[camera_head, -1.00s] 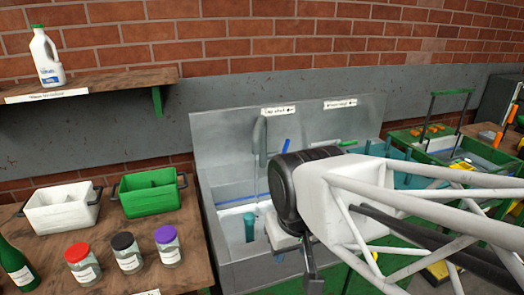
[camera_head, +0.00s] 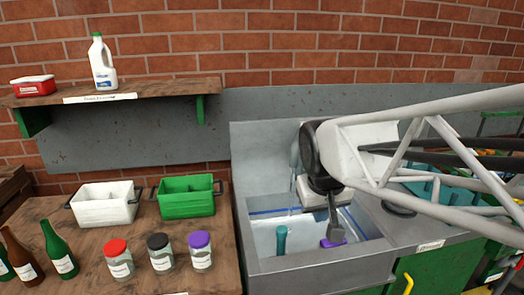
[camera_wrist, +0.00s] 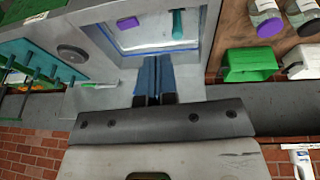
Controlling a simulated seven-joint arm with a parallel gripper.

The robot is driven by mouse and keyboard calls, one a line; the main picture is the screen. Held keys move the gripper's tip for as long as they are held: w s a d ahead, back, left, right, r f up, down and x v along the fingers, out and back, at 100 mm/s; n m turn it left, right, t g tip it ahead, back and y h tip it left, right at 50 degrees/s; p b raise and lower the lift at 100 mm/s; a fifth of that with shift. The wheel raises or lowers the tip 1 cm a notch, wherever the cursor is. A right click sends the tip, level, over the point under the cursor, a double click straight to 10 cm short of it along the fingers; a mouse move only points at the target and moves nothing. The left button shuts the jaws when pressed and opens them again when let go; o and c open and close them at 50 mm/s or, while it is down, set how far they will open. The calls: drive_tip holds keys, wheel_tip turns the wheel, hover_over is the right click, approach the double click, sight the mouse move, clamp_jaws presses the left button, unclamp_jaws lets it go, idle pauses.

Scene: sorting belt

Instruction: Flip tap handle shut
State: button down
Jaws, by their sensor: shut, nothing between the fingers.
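A grey tap (camera_head: 294,152) stands at the back of the steel sink (camera_head: 262,262), partly hidden behind my arm. I cannot make out its handle in the head view. In the wrist view a slim green lever-like piece (camera_wrist: 100,85) lies left of the fingers, apart from them; I cannot tell whether it is a tap handle. My gripper (camera_head: 333,228) points down over the sink basin, in front of the tap. In the wrist view its two bluish fingers (camera_wrist: 153,60) are together with nothing between them.
The basin holds a teal upright piece (camera_head: 281,240) and a purple piece (camera_head: 333,243) close to my fingertips in the picture. Left of the sink, a wooden table (camera_head: 225,262) carries jars, bottles, a white bin (camera_head: 104,208) and a green bin (camera_head: 187,205). A shelf (camera_head: 150,90) is above.

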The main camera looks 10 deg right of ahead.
drive_tip(key=w+d+r+t+h, duration=0.1)
drive_tip(key=w+d, duration=0.4)
drive_tip(key=w, duration=0.9)
drive_tip(key=w+d+h, duration=0.1)
drive_tip(key=w+d, duration=0.3)
drive_tip(key=w, duration=1)
drive_tip(key=w+d+f, duration=0.2)
drive_tip(key=w+d, duration=0.2)
drive_tip(key=w, duration=0.3)
drive_tip(key=w+d+f+n, duration=0.1)
drive_tip(key=w+d+f, duration=0.2)
drive_tip(key=w, duration=0.5)
drive_tip(key=w+d+f+t+h, duration=0.1)
drive_tip(key=w+d+f, duration=0.2)
drive_tip(key=w+d, duration=0.2)
drive_tip(key=w, duration=0.3)
drive_tip(key=shift+d+f, duration=0.15)
drive_tip(key=shift+f, duration=0.05)
drive_tip(key=x, duration=1)
drive_tip(key=shift+r, duration=0.1)
drive_tip(key=shift+d, duration=0.35)
